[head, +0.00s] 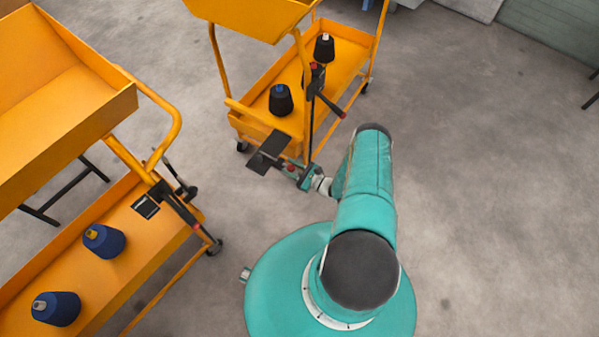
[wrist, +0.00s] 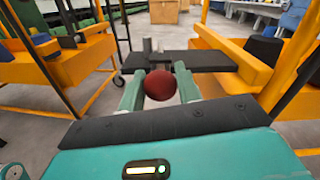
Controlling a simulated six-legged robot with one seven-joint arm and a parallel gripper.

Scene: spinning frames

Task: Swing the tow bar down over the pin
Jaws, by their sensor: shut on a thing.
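My gripper (wrist: 160,88) is shut on a dark red ball knob (wrist: 160,85), with one green finger on each side of it. Just beyond the knob is a flat black bar (wrist: 208,61), apparently the tow bar, lying across the wrist view beside the right trolley. In the head view its black plate (head: 268,151) sticks out left of the right trolley's near corner. Small grey upright pieces (wrist: 149,47) stand at its left end; I cannot tell whether one is the pin. In the head view my gripper (head: 291,168) is small, and the knob's link to the bar is unclear.
The right yellow trolley (head: 243,124) carries black cones (head: 280,99). A floor gap lies between the trolleys. Floor to the right is clear.

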